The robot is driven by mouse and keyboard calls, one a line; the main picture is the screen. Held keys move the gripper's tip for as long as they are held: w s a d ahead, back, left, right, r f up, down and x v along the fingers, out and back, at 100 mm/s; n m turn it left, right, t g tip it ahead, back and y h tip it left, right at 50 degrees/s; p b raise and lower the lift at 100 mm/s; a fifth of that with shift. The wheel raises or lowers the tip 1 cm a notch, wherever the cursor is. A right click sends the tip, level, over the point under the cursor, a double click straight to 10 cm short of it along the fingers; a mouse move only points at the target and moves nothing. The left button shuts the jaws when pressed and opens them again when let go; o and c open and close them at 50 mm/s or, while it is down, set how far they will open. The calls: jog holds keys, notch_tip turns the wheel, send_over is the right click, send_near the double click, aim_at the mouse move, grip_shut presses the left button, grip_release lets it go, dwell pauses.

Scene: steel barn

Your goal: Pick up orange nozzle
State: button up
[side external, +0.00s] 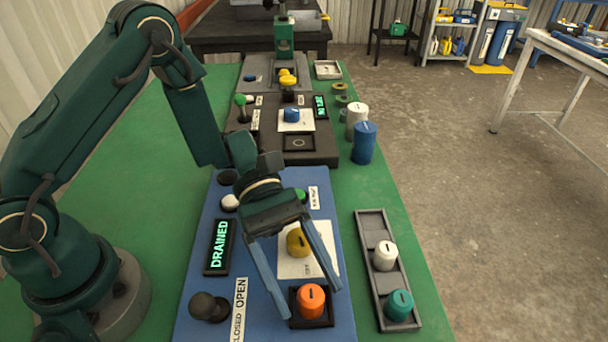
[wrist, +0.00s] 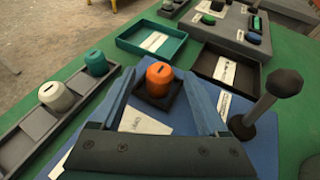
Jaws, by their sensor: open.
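The orange nozzle (side external: 311,300) is a short cylinder with a dark slot on top. It stands upright in a square black holder (side external: 297,321) near the front of the blue panel. The nozzle also shows in the wrist view (wrist: 160,79). My gripper (side external: 312,303) is open, its two long blue-grey fingers reaching down toward the nozzle. In the wrist view the fingertips (wrist: 157,76) appear on either side of it, with gaps. I cannot tell how far down beside it they reach. Nothing is held.
A yellow knob (side external: 298,242) sits on a white plate behind the nozzle. A grey tray (side external: 368,225) at right holds white and teal nozzles. A dark lever (side external: 208,307) stands at left; in the wrist view it rises (wrist: 270,100) close to the right finger. A display (side external: 219,247) reads DRAINED.

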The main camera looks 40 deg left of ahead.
jog(key=shift+d, duration=0.1)
grip_shut()
dwell(0.3)
